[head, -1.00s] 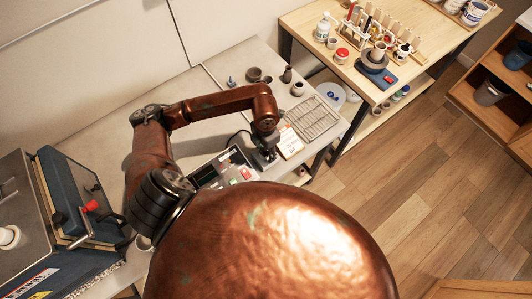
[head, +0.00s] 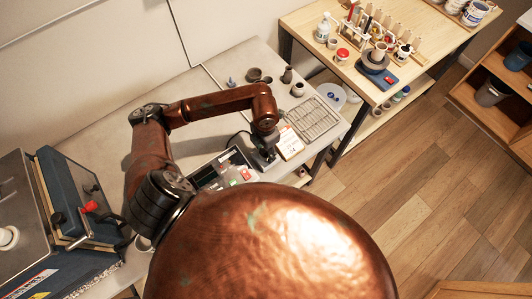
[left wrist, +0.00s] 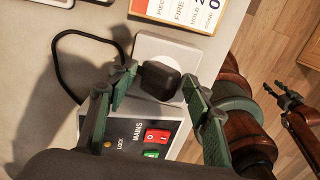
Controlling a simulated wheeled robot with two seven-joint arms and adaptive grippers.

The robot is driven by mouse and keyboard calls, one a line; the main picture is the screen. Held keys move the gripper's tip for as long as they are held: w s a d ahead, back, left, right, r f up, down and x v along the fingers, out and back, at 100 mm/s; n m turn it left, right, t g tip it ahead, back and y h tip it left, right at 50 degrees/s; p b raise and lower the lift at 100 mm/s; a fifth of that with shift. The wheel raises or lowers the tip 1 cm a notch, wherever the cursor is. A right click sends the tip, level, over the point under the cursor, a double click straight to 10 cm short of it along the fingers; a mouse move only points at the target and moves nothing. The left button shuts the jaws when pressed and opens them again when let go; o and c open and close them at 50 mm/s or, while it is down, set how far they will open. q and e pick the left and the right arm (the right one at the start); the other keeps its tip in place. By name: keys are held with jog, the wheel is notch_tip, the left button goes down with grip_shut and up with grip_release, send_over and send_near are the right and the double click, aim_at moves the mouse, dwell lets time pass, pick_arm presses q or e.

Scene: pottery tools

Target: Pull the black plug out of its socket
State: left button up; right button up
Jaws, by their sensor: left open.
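The black plug (left wrist: 160,80) sits in a white square socket plate (left wrist: 185,55) in the left wrist view, with a black cable (left wrist: 62,60) looping to the left. My left gripper (left wrist: 159,77) is open, its green fingers on either side of the plug. The left fingertip is very close to the plug; I cannot tell whether it touches. In the head view my left gripper (head: 264,157) is over the socket area and hides the plug. A small dark gripper (left wrist: 287,97), apparently my right one, shows over the floor; its jaws are too small to judge.
A control box (left wrist: 130,130) with red and green switches adjoins the socket, below the fingers. An orange-bordered firing card (head: 290,143) lies beyond the socket. A wire rack (head: 312,119) and small pots (head: 254,75) stand farther along the grey bench (head: 215,135).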

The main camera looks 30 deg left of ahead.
dwell(0.3)
pick_arm(q)
jog(key=shift+s, duration=0.1)
grip_shut()
dwell(0.5)
jog(key=shift+f, duration=0.1)
jog(key=shift+d+r, duration=0.1)
jog(key=shift+r, duration=0.1)
jog(key=shift+r+p, duration=1.55)
jog(key=shift+r, duration=1.4)
